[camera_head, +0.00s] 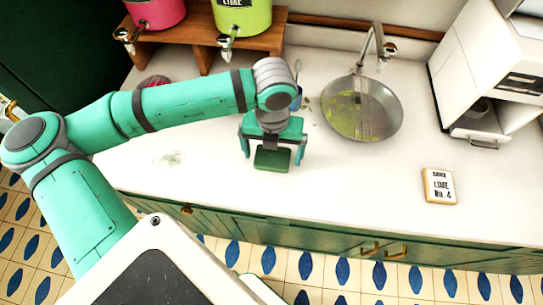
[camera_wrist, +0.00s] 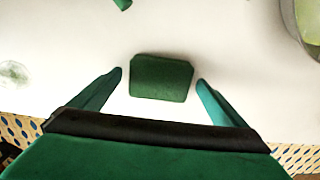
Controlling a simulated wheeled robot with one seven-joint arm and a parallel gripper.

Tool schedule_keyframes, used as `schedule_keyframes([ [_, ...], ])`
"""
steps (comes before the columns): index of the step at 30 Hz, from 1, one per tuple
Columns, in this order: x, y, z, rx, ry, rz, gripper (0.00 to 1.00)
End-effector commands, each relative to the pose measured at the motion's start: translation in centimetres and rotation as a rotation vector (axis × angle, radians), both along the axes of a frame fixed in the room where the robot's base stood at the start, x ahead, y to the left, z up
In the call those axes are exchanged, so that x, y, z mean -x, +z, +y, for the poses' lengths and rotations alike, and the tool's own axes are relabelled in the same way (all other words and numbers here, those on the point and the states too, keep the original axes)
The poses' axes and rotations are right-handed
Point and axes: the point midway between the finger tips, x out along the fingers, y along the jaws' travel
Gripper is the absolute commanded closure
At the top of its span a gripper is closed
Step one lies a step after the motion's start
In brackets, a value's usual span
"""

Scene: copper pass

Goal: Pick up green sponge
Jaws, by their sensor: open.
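The green sponge (camera_head: 272,160) lies on the white counter (camera_head: 330,200), near its front edge. In the wrist view the sponge (camera_wrist: 161,78) is a dark green block between my two spread fingers, with white counter showing on both sides of it. My gripper (camera_head: 272,153) is open and points down over the sponge. In the wrist view my gripper (camera_wrist: 160,80) holds nothing, and I see no contact between the fingers and the sponge. The gripper body hides part of the sponge in the head view.
A round metal sink (camera_head: 372,118) with a faucet (camera_head: 376,45) is right of my gripper. A wooden shelf (camera_head: 205,50) with pink and lime dispensers stands behind. The counter's front middle is clear.

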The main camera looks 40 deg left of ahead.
Motion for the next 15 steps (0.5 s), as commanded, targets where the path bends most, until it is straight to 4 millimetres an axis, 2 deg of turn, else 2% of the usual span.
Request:
schedule_keyframes([
  [3, -0.01, -0.64, 0.02, 0.0, 0.001, -0.001, 0.04],
  [9, 0.08, -0.7, 0.19, 0.0, 0.005, -0.001, 0.04],
  [10, 0.08, -0.69, 0.19, 0.0, 0.005, -0.001, 0.06],
  [15, 0.12, -0.68, 0.25, -0.001, 0.006, -0.001, 0.47],
])
